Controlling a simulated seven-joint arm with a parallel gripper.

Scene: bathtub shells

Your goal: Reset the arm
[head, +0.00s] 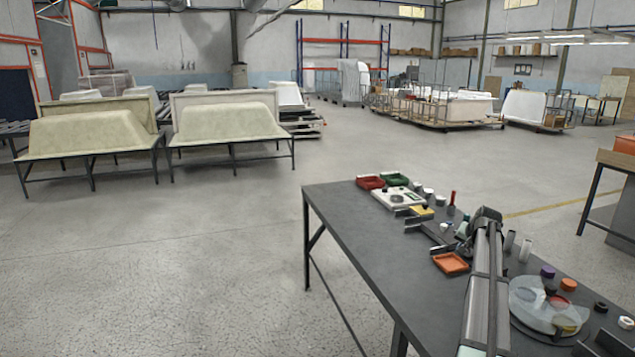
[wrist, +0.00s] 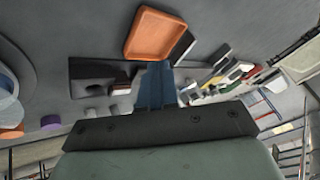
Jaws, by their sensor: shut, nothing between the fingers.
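The task names no object. My gripper shows in the wrist view (wrist: 155,85) as a narrow blue-grey pair of fingers, shut and empty, beyond its dark mount. In the head view my arm reaches over the dark grey table (head: 375,262), and my gripper is small and partly hidden there. An orange tray (head: 451,263) lies on the table near the gripper; it also shows in the wrist view (wrist: 160,34), just beyond the fingertips.
A red tray (head: 370,183), a green tray (head: 397,180) and a white device (head: 395,198) stand at the table's far end. A clear round disc (head: 535,305) and a purple piece (head: 548,271) lie right of my arm. The table's left front is bare.

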